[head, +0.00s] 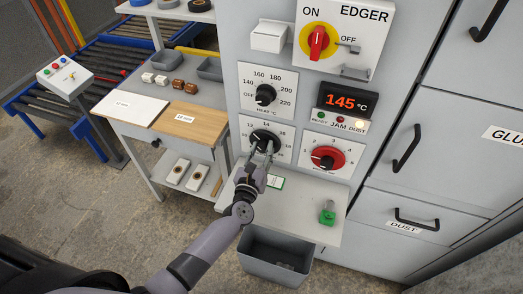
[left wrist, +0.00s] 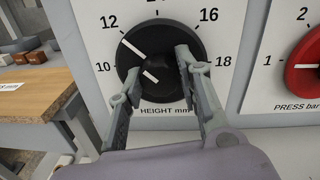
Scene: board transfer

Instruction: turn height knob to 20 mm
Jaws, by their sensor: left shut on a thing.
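The height knob (head: 265,139) is a round black dial on a white plate on the machine front. It also shows in the left wrist view (left wrist: 157,45), labelled HEIGHT mm, with 10, 12, 16 and 18 readable around it. Its white pointer line faces upper left, close to 12. No 20 mark is readable. My left gripper (head: 263,150) reaches up to the knob from below. In the left wrist view its two fingers (left wrist: 158,74) sit on either side of the knob's middle grip, shut on it. My right gripper is not in view.
A heat knob (head: 265,95) is above and a red press knob (head: 328,158) is to the right. A shelf (head: 300,207) below bears a green padlock-like thing (head: 327,214). A grey bin (head: 277,258) stands beneath. A side table with boards (head: 196,122) is left.

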